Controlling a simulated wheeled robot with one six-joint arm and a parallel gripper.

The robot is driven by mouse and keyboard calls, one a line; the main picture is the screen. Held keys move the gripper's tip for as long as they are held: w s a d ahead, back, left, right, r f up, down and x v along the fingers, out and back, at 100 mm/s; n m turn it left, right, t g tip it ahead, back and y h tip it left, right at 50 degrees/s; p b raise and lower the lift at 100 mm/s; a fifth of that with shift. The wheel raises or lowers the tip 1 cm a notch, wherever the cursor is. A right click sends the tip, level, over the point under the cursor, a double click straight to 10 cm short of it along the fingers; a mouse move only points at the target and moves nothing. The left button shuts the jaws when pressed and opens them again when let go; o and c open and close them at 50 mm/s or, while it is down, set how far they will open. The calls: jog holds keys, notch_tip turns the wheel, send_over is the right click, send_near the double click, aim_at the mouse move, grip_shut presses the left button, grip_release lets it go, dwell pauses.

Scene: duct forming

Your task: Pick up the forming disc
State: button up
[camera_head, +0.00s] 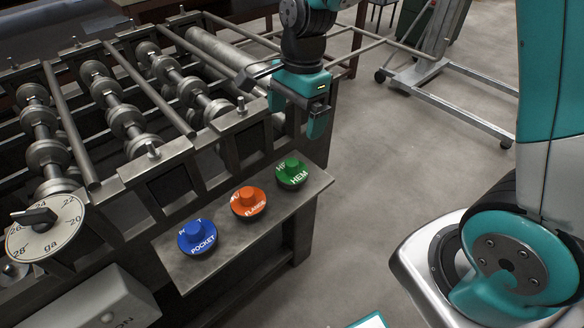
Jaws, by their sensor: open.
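Three forming discs with knobs lie in a row on a grey metal shelf (262,228). The blue disc (197,237) is marked POCKET and is nearest. The orange disc (248,202) is marked FLANGE and is in the middle. The green disc (292,173) is marked HEM and is at the far right end. My gripper (298,115) points down above and just beyond the green disc, clear of it. Its teal fingers are apart, and I see nothing between them.
A roll-forming machine with several shafts and rollers (126,122) stands left of the shelf. A gauge dial (44,228) is at the lower left, above a grey box (100,303). A wheeled metal frame (425,75) stands behind. The floor (385,165) right of the shelf is clear.

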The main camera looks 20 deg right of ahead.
aim_at(292, 162)
jog(key=f, duration=0.6)
jog(key=a+f, duration=0.1)
jog(key=f, duration=0.2)
jog(key=shift+s, duration=0.2)
jog(key=shift+a+f+p, duration=0.1)
jog(key=shift+f+p, duration=0.55)
jog(key=shift+f, duration=2.05)
jog(key=c, duration=1.1)
jog(key=shift+r, duration=0.1)
